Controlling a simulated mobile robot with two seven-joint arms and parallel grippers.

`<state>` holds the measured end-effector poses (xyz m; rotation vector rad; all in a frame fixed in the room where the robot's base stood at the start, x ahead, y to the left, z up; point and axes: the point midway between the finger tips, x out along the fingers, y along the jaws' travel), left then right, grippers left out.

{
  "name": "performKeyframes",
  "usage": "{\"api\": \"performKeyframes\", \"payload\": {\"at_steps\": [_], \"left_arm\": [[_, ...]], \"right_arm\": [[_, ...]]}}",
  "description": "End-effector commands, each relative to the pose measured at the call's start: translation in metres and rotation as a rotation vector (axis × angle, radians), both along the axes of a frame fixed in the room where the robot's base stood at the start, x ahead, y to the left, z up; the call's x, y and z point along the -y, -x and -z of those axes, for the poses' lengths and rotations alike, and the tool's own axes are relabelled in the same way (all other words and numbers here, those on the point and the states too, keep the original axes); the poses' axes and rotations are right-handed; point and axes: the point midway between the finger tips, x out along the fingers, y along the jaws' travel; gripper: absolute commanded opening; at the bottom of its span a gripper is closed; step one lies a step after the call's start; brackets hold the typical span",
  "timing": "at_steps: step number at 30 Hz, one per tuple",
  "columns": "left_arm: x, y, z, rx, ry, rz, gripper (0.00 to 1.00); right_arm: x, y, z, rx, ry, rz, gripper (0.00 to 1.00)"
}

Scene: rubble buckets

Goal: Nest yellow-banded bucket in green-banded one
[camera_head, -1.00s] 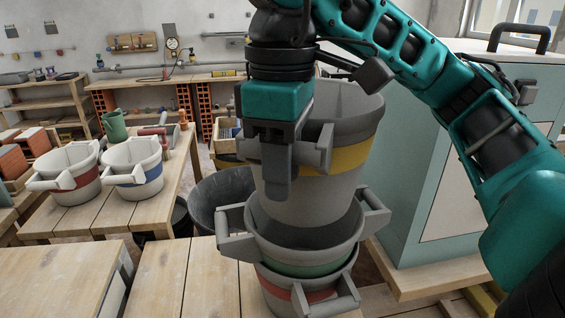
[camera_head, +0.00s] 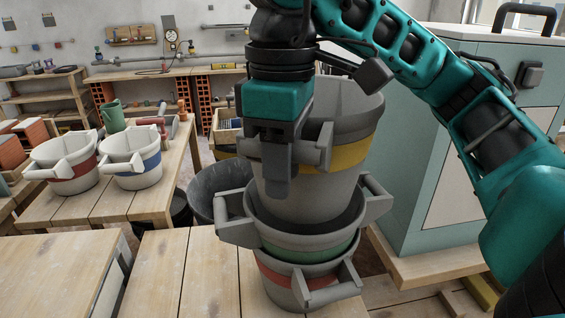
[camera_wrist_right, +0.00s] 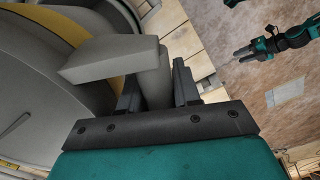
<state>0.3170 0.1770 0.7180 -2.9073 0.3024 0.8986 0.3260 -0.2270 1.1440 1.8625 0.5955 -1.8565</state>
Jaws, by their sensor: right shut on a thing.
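My right gripper (camera_head: 278,165) is shut on the handle of the grey yellow-banded bucket (camera_head: 340,185); in the right wrist view the handle (camera_wrist_right: 150,75) sits between the fingers. The yellow-banded bucket hangs nearly upright, its lower end inside the mouth of the grey green-banded bucket (camera_head: 300,243). Its yellow band is well above that rim. The green-banded bucket sits in a red-banded bucket (camera_head: 290,287) at the wooden table's edge. A small teal arm with a gripper (camera_wrist_right: 240,53), apparently my left one, shows in the wrist view; its jaws are too small to judge.
A white red-banded bucket (camera_head: 72,182) and a white blue-banded bucket (camera_head: 135,178) stand on a table at left. A dark tub (camera_head: 205,185) is behind the stack. A pale green cabinet (camera_head: 420,180) stands close at right. The near tabletop (camera_head: 185,275) is clear.

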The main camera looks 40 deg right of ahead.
Motion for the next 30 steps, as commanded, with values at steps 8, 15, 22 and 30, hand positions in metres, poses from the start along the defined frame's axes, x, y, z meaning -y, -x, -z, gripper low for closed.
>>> {"api": "performKeyframes", "payload": {"at_steps": [8,15,22,30], "left_arm": [[0.0,0.001,0.003,-0.002,0.0,0.0,0.42],[0.0,0.003,0.012,-0.005,0.0,-0.001,0.42],[0.0,0.003,0.02,-0.006,0.0,-0.001,0.42],[0.0,0.003,0.024,-0.006,0.0,-0.001,0.42]], "right_arm": [[0.0,0.0,0.003,0.002,0.001,0.0,0.0],[0.0,0.0,0.014,0.002,0.001,0.0,0.0],[0.0,0.0,0.024,0.001,0.0,0.0,0.0],[0.0,0.0,0.03,0.003,0.0,0.001,0.0]]}}
